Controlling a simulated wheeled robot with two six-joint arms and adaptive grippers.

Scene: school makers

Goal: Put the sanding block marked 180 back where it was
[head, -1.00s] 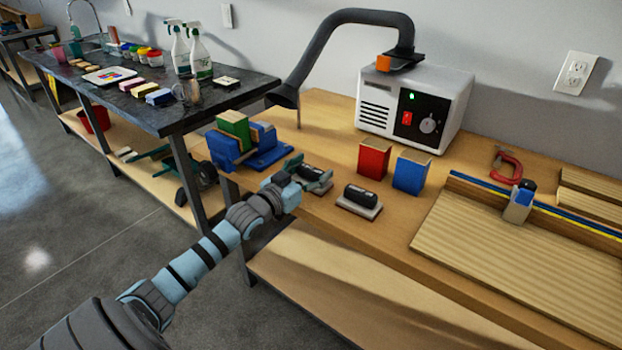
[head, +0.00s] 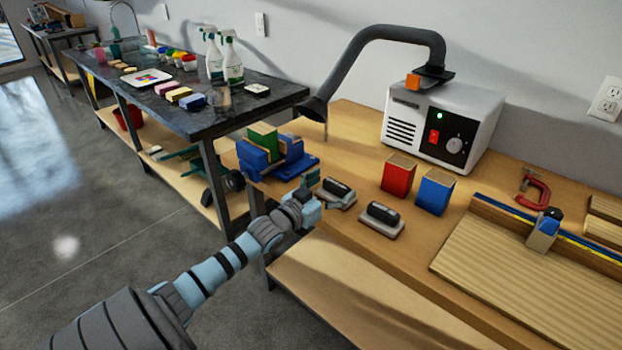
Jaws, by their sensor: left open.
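Two sanding blocks with black handles and grey bases lie on the wooden bench. The left sanding block (head: 338,193) is beside my left gripper; the right sanding block (head: 381,219) lies a little nearer the front edge, apart from it. I cannot read a 180 or any other mark on either one. My left gripper (head: 313,186) is open and empty, just left of the left block, by the bench's front edge. Its fingers overlap the block's left end in the picture; I cannot tell whether they touch. My right gripper is not in view.

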